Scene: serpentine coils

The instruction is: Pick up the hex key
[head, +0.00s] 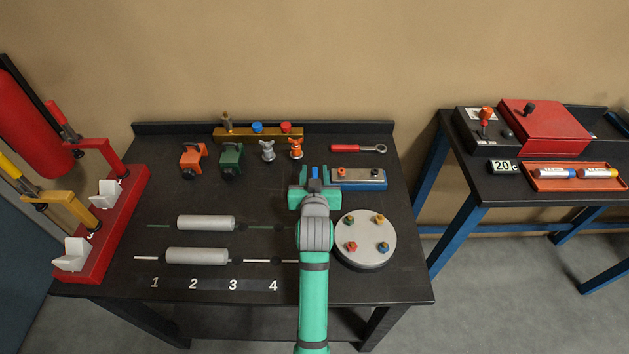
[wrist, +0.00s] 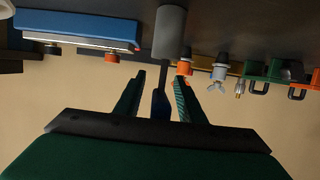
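A thin upright tool with a blue handle, which looks like the hex key (head: 315,172), stands at the back middle of the black bench. In the wrist view the blue part (wrist: 161,106) lies between the fingers, with a dark shaft running to a grey cylinder (wrist: 171,32). My gripper (head: 315,174) is around the blue part. Its two fingers (wrist: 158,90) are apart, with visible gaps beside the blue part, so it looks open and not closed on it. The tool's lower end is hidden by my gripper and arm in the head view.
A blue block (head: 372,185) stands just right of my gripper, and a round grey plate (head: 365,257) with coloured knobs is nearer. A red-handled ring tool (head: 350,148) lies behind. Grey rollers (head: 205,223) lie left; valves and a brass bar (head: 235,135) stand behind left.

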